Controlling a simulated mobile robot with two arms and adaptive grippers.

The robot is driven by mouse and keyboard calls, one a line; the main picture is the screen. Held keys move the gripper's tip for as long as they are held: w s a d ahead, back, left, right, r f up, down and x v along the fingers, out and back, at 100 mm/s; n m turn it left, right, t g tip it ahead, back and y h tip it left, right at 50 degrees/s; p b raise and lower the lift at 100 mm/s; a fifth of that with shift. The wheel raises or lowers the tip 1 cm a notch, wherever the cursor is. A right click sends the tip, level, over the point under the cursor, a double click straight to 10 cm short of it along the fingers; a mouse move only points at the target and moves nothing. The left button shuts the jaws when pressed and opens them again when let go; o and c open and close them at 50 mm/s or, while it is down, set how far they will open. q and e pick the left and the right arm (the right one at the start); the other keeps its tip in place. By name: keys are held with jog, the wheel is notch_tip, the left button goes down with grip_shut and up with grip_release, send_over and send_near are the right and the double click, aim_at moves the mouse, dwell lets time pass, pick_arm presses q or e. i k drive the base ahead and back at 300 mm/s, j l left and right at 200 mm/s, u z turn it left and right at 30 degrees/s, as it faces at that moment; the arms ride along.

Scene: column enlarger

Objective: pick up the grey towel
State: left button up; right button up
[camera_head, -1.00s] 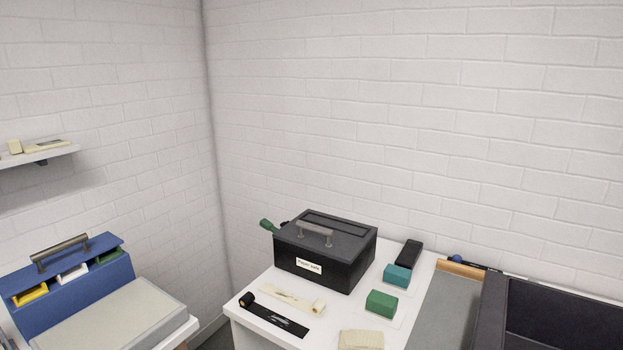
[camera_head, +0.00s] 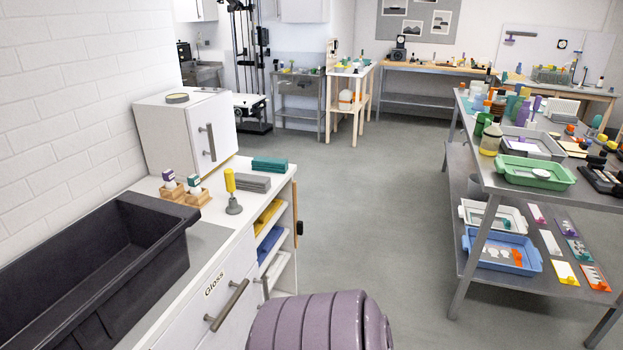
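A grey folded towel (camera_head: 249,183) appears to lie flat on the white counter, near its far end in the camera_head view. It sits just in front of a teal folded stack (camera_head: 269,164). A yellow-handled tool on a grey base (camera_head: 232,193) stands close to its near left side. Neither of my grippers is in view, so their state and their distance from the towel do not show.
A black sink-like tray (camera_head: 95,270) fills the counter's near left. A white box cabinet (camera_head: 187,132) stands behind the towel. A purple ribbed object (camera_head: 320,322) is cut off at the bottom edge. A metal table (camera_head: 480,180) stands right, with open floor (camera_head: 385,200) between.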

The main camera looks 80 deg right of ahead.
aim_at(257, 184)
jog(key=z, duration=2.3)
jog(key=i+l+u, duration=0.1)
jog(key=i+l, duration=1.1)
jog(key=l, duration=0.25)
jog(key=u, duration=0.05)
